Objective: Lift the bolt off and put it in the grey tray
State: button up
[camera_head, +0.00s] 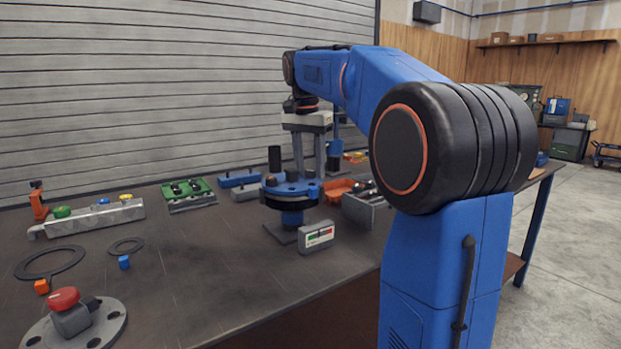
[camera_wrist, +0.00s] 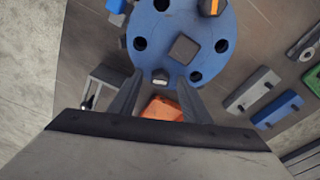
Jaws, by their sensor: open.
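The blue round flange (camera_head: 285,190) stands on a post on the bench, and its holed face fills the top of the wrist view (camera_wrist: 180,20). A dark bolt head (camera_wrist: 160,77) sits at the flange's near rim in the wrist view. My gripper (camera_head: 310,174) is open, pointing down over the flange's right side. In the wrist view my gripper's fingers (camera_wrist: 158,88) lie on either side of the bolt, with a gap to it. The grey tray (camera_head: 362,211) stands right of the flange, partly hidden by my arm; a grey box (camera_wrist: 104,88) at left in the wrist view looks like it.
An orange tray (camera_head: 335,190) lies behind the flange, close to the grey tray. A small gauge box (camera_head: 317,236) stands in front of the post. A green fixture (camera_head: 187,190) and blue blocks (camera_head: 238,180) are to the left.

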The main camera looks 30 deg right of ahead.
grip_shut()
notch_tip(320, 180, up, 10)
dwell(0.6)
notch_tip(320, 180, up, 5)
send_over(310, 170)
jog(key=shift+s+a, duration=0.1)
jog(key=shift+s, duration=0.1)
dwell(0.9)
